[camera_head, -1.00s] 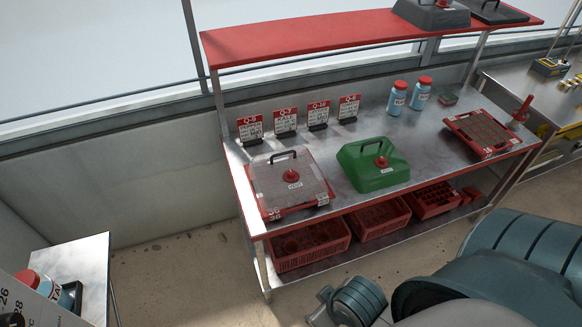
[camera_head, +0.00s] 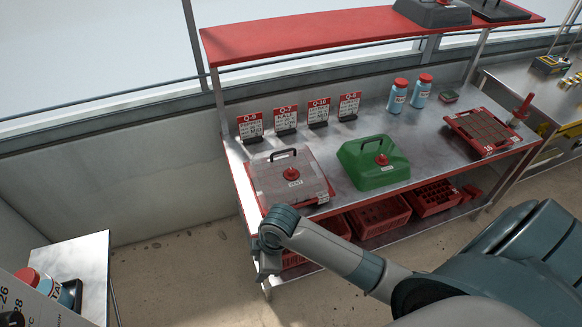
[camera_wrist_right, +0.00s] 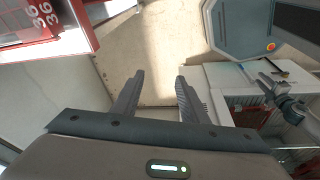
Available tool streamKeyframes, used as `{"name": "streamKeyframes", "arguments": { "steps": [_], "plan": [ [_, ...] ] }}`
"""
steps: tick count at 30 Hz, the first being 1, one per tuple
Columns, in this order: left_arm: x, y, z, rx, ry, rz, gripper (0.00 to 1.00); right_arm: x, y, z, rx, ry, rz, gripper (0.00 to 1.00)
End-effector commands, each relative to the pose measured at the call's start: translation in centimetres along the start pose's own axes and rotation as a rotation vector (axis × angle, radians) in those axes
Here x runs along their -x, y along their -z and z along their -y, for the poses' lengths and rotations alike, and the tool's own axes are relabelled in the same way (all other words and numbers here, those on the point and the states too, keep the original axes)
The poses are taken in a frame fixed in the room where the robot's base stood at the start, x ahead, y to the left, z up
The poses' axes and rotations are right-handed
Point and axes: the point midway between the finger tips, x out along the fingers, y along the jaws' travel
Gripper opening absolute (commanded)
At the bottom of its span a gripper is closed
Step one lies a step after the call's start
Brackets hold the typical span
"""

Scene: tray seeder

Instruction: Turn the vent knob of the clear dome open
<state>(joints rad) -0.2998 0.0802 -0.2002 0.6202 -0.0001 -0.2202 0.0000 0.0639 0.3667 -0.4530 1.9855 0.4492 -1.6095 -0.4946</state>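The clear dome (camera_head: 268,179) covers a red tray at the left end of the metal bench, with a black handle on top. My right gripper (camera_head: 268,262) hangs in front of the bench's front left corner, below and apart from the dome. In the right wrist view my right gripper (camera_wrist_right: 160,88) has its two fingers apart with only floor between them. A corner of a red tray marked 36 (camera_wrist_right: 40,24) shows there at upper left.
A green dome (camera_head: 366,178) with its own red knob stands right of the clear dome. Sign cards (camera_head: 285,119) and blue bottles (camera_head: 397,98) stand behind. A red seed tray (camera_head: 482,131) lies at the right. A red shelf (camera_head: 330,36) hangs over the bench's back.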

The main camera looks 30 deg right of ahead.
Motion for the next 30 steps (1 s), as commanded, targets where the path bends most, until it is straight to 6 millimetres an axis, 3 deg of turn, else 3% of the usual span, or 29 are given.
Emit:
{"name": "streamKeyframes", "arguments": {
  "steps": [1, 8, 14, 20, 24, 30],
  "plan": [
    [0.0, 0.0, 0.0, 0.0, 0.0, 0.0, 0.27, 0.1, 0.3, -1.9, 0.051, 0.001, 0.016, 0.4],
    [0.0, 0.0, 0.0, 0.0, 0.0, 0.0, 0.27, 1.0, 0.6, -9.2, 0.262, 0.041, 0.09, 0.4],
    [0.0, 0.0, 0.0, 0.0, 0.0, 0.0, 0.27, 3.7, -0.3, -16.4, 0.392, 0.072, 0.158, 0.4],
    [0.0, 0.0, 0.0, 0.0, 0.0, 0.0, 0.27, 8.4, -2.1, -23.9, 0.472, 0.098, 0.212, 0.4],
    [0.0, 0.0, 0.0, 0.0, 0.0, 0.0, 0.27, 12.7, -3.7, -28.9, 0.5, 0.109, 0.234, 0.4],
    [0.0, 0.0, 0.0, 0.001, 0.0, 0.0, 0.27, 17.8, -5.6, -33.6, 0.516, 0.117, 0.24, 0.4]
  ]
}}
